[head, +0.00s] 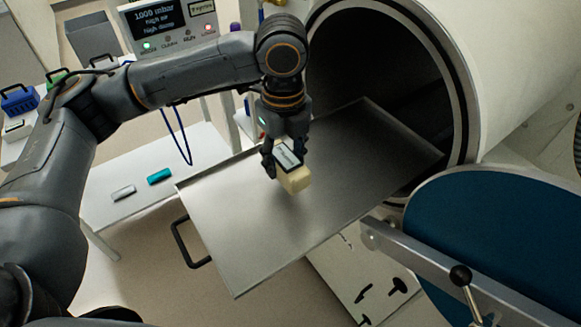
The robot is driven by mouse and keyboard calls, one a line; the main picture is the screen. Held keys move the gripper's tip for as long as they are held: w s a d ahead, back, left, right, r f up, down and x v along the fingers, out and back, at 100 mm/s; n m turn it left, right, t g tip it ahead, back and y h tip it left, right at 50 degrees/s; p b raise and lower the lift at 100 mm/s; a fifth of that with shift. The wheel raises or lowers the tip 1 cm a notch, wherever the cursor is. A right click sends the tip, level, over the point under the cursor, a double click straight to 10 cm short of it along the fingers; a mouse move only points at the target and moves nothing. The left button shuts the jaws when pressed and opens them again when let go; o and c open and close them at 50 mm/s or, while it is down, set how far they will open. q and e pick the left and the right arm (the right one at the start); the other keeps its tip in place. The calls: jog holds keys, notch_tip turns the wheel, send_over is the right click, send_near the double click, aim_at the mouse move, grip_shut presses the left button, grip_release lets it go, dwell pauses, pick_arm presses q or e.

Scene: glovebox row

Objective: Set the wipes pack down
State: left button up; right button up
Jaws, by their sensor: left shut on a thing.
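The wipes pack (294,179) is a small cream block with a dark-lettered white label on its upper face. My left gripper (283,160) comes down from above and is shut on it. The pack is over the metal tray (240,225), which slides out of the round chamber opening. I cannot tell whether the pack's underside touches the tray or is just above it. The rest of the visible tray surface is bare. My right gripper is not in view.
The round chamber (380,70) is open behind the tray. Its blue door (500,240) stands open at the right. A white shelf (140,195) at left carries a grey item (123,192) and a teal item (159,176). A control panel (170,25) stands behind my arm.

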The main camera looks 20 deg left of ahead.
aim_at(290, 173)
pick_arm(q)
jog(key=shift+d+f, duration=0.2)
jog(key=f, duration=0.1)
jog(key=f+p, duration=0.1)
jog(key=f, duration=0.1)
jog(key=shift+w+d+f, duration=0.1)
jog(key=shift+w+d, duration=0.05)
jog(key=shift+d, duration=0.2)
jog(key=shift+f, duration=0.35)
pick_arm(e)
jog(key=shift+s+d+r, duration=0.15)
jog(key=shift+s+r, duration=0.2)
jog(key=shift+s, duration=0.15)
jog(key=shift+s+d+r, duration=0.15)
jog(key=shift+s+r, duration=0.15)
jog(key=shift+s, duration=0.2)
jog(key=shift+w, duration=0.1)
